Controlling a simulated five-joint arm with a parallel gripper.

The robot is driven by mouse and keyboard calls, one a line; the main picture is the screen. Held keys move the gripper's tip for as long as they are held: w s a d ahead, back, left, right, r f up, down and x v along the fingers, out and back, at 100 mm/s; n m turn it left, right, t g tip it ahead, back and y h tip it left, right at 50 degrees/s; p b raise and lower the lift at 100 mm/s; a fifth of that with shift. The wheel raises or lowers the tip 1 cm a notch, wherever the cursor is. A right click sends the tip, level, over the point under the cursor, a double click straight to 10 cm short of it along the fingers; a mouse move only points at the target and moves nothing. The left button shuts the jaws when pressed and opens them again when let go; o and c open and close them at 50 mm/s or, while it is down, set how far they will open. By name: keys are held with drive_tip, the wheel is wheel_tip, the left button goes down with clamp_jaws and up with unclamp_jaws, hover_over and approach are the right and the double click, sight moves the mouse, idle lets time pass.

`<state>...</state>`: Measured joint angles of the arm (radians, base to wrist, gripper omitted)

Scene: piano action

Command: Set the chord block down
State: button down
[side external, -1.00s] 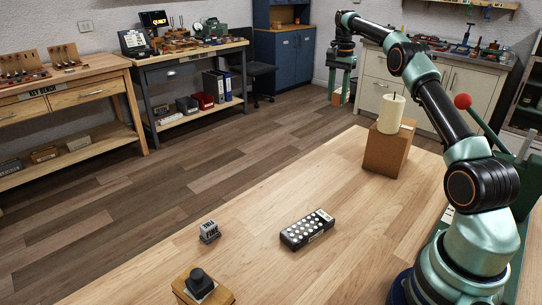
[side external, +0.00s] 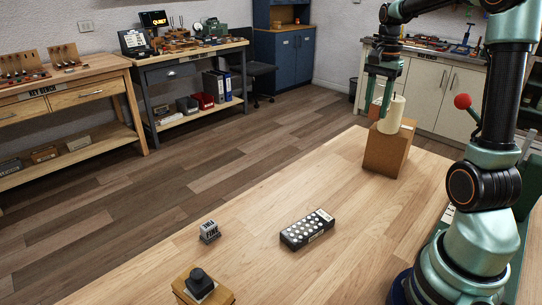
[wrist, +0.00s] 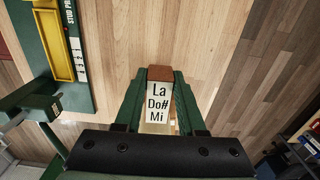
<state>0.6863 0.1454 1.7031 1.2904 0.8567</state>
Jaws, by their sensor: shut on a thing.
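The chord block (wrist: 159,100) has a white face lettered "La Do# Mi" and a brown end. In the wrist view it sits between the two green fingers of my gripper (wrist: 159,85), which is shut on it. In the side view my gripper (side external: 377,105) hangs fingers down at the far end of the wooden table, just left of a pale cylinder (side external: 391,115) on a brown wooden pedestal (side external: 386,152). Only a small brown part of the block shows there between the fingers. I cannot tell whether the block touches anything below.
A black box with white round buttons (side external: 307,229), a small grey block marked "FINE" (side external: 209,232) and a black knob on a wooden base (side external: 201,284) stand on the table (side external: 270,205). The wrist view shows a green frame with a yellow slot (wrist: 57,45) at left.

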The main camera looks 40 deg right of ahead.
hover_over(373, 209)
wheel_tip(373, 209, down, 3)
wheel_tip(373, 209, down, 20)
idle(0.6)
drive_tip(key=shift+f, duration=0.15)
drive_tip(key=c, duration=0.5)
unclamp_jaws()
wheel_tip(373, 209, up, 12)
drive_tip(key=w+a+r+n+t, duration=0.2)
drive_tip(key=a+r+n, duration=0.4)
drive_tip(key=a+n, duration=0.2)
drive_tip(key=w+a+r+n+t, duration=0.3)
drive_tip(key=a+r+n, duration=0.3)
drive_tip(key=a+n, duration=0.3)
drive_tip(key=a, duration=0.3)
drive_tip(key=shift+a+n+t, duration=0.2)
drive_tip(key=shift+n+t, duration=0.1)
